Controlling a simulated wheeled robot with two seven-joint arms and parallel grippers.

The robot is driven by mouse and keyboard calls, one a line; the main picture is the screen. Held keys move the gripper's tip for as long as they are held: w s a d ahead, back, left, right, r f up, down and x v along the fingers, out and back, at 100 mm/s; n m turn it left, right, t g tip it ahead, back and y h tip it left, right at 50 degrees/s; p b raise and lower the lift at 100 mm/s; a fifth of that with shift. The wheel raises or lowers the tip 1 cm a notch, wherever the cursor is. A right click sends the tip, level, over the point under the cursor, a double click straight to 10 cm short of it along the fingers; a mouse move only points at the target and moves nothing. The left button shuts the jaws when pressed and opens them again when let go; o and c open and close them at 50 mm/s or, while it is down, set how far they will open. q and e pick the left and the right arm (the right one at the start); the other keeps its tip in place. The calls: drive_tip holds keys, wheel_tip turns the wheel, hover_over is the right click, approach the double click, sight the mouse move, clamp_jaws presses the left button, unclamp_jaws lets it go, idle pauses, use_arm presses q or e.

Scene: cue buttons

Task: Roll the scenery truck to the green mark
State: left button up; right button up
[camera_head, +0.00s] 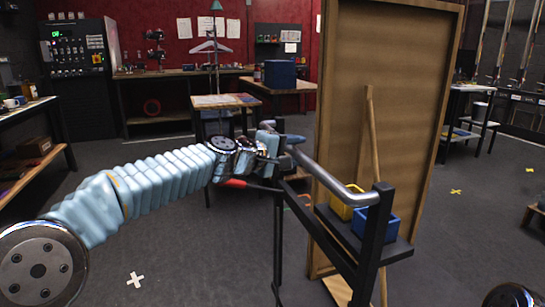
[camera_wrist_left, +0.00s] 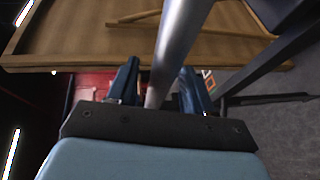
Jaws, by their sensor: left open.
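The scenery truck is a tall brown wooden panel (camera_head: 391,90) with a slanted wooden brace and a dark metal frame (camera_head: 374,240). A silver push bar (camera_head: 325,178) is fixed to the frame. My left gripper (camera_head: 286,152) is at the far left end of this bar. In the left wrist view, the bar (camera_wrist_left: 179,50) runs between the two blue fingers of my left gripper (camera_wrist_left: 160,84), which are open around it. The fingers are apart, and I cannot tell whether either touches the bar. My right gripper is out of view. I cannot make out a green mark on the floor.
A yellow bin (camera_head: 342,207) and a blue bin (camera_head: 375,223) sit on the truck's shelf. A white cross (camera_head: 135,280) and a yellow cross (camera_head: 456,191) mark the grey floor. A wooden shelf unit (camera_head: 38,166) stands left; workbenches line the back. Floor at right is mostly clear.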

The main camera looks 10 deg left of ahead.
use_arm(q)
drive_tip(key=b+v, duration=0.2)
drive_tip(key=v, duration=0.9)
drive_tip(key=shift+d+f, duration=0.1)
drive_tip(key=w+f+g+y, duration=0.1)
drive_tip(key=w+f, duration=0.1)
drive_tip(key=f, duration=0.8)
drive_tip(key=w+f+g+y, duration=0.2)
drive_tip(key=f, duration=0.7)
drive_tip(key=s+f+m+g+y, duration=0.1)
drive_tip(key=s+f+g, duration=0.1)
drive_tip(key=f, duration=0.9)
drive_tip(key=s+f+m+g+y, duration=0.1)
drive_tip(key=s+f, duration=0.1)
drive_tip(key=f, duration=0.9)
drive_tip(key=s+d+f+m+g, duration=0.2)
drive_tip(key=s+f+m+g, duration=0.1)
drive_tip(key=s+f, duration=0.9)
drive_tip(key=s+d+f+m+g, duration=0.2)
drive_tip(key=s+f+m+g, duration=0.1)
drive_tip(key=s+f, duration=0.9)
drive_tip(key=shift+s+d+f, duration=0.3)
drive_tip(key=shift+s+d, duration=0.05)
drive_tip(key=shift+s, duration=0.7)
